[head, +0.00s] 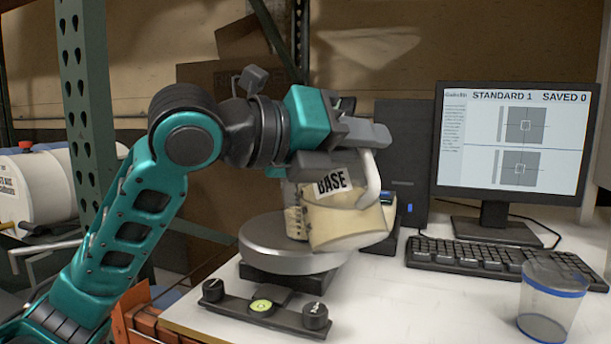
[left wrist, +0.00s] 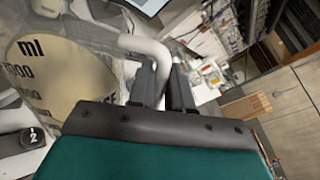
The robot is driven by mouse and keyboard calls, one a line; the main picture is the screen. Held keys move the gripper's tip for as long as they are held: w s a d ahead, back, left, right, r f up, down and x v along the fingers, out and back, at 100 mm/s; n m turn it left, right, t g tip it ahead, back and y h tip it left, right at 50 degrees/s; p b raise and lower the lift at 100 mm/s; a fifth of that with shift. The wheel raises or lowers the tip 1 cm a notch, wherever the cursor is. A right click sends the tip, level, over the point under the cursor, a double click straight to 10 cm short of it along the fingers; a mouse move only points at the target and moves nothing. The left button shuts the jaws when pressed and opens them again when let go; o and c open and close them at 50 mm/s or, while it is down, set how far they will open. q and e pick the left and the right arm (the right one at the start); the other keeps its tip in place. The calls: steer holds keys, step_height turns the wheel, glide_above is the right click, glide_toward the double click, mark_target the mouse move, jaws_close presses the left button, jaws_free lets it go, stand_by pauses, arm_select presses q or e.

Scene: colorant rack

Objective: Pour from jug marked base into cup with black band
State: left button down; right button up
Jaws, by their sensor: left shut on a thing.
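The jug marked BASE (head: 345,222) is clear with cream liquid inside. It is tilted above the round metal pan (head: 275,258). My left gripper (head: 365,150) is shut on its white handle. In the left wrist view, the fingers (left wrist: 163,85) close around the handle, and the jug (left wrist: 55,75) shows ml marks and cream contents. At the jug's left side, a clear part with black marks (head: 296,218) shows above the pan; I cannot tell whether it is a cup or the jug's wall. No black band is clearly visible. My right gripper is not in view.
A clear cup with a blue band (head: 552,300) stands at the table's front right. A keyboard (head: 490,258) and monitor (head: 513,140) are behind it. The scale's black base with knobs (head: 265,308) is in front of the pan. White table between scale and cup is clear.

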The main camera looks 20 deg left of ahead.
arm_select(q)
steer(key=shift+w+a+r+n+p, duration=0.25)
steer(key=shift+r+n+p, duration=0.1)
steer(key=shift+r, duration=0.3)
steer(key=shift+w+a+r+n+p, duration=0.15)
steer(key=shift+w+r+n+p, duration=0.15)
steer(key=shift+r, duration=0.3)
stand_by(1.0)
steer(key=shift+w+a+r+n+g, duration=0.1)
steer(key=shift+a+r+n+g, duration=0.05)
steer(key=shift+r+n+g, duration=0.15)
stand_by(0.5)
steer(key=shift+w+a+r+n+p, duration=0.25)
steer(key=shift+w+r+n+p, duration=0.15)
steer(key=shift+r+p, duration=0.3)
stand_by(2.3)
